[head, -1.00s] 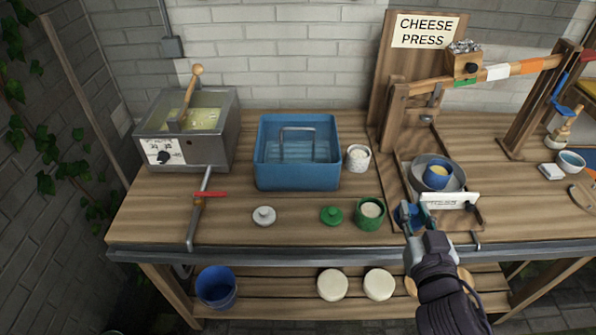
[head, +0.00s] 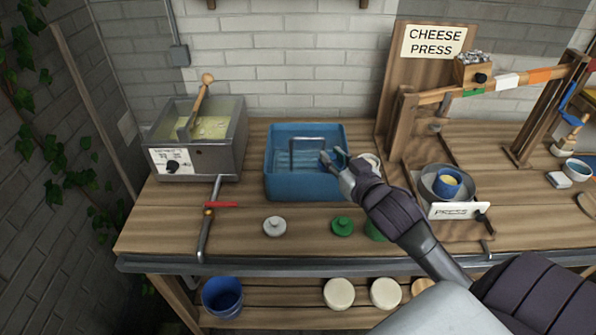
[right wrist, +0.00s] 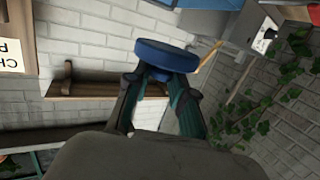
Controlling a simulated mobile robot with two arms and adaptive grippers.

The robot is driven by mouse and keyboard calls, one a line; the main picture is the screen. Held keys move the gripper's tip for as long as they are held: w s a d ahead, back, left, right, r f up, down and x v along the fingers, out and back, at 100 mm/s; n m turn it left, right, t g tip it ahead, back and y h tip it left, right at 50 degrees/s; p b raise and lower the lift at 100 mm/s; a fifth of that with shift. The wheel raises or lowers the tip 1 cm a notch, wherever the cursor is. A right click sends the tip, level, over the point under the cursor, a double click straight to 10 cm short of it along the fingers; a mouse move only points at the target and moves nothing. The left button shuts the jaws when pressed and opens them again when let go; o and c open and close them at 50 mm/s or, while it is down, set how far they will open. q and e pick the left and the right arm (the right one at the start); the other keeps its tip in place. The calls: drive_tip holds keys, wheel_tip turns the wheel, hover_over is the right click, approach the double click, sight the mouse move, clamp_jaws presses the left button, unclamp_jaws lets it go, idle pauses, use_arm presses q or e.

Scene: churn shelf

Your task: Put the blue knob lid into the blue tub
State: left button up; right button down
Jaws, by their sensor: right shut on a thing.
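The blue knob lid (right wrist: 167,55) is in my right gripper (right wrist: 160,82), held by its knob with the disc outward in the right wrist view. In the head view my right gripper (head: 340,168) is over the right part of the large blue tub (head: 310,187), and the lid (head: 328,160) shows partly at its fingertips. I cannot tell how high the lid is above the tub's inside. The tub is open, with a metal bar shape inside, and stands mid-bench. My left gripper is not in view.
A white pot (head: 371,160) and green pot (head: 374,231) are partly hidden by my right arm. White (head: 275,226) and green (head: 342,226) knob lids lie in front. A blue pot (head: 447,182) sits in the press pan; a blue bucket (head: 222,297) stands below.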

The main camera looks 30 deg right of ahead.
drive_tip(key=d+r, duration=0.3)
drive_tip(key=d, duration=0.3)
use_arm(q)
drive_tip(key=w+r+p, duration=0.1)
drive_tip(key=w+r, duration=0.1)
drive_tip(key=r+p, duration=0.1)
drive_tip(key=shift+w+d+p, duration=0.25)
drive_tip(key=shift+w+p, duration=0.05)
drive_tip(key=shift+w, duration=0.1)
use_arm(e)
drive_tip(key=w+a+f, duration=0.5)
drive_tip(key=w+f, duration=0.5)
drive_tip(key=f, duration=0.1)
drive_tip(key=shift+w+a+h, duration=0.2)
drive_tip(key=shift+w+h, duration=0.05)
drive_tip(key=shift+h, duration=0.05)
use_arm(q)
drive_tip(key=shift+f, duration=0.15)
use_arm(e)
drive_tip(key=shift+f, duration=0.1)
drive_tip(key=shift+f, duration=0.3)
drive_tip(key=c, duration=1)
unclamp_jaws()
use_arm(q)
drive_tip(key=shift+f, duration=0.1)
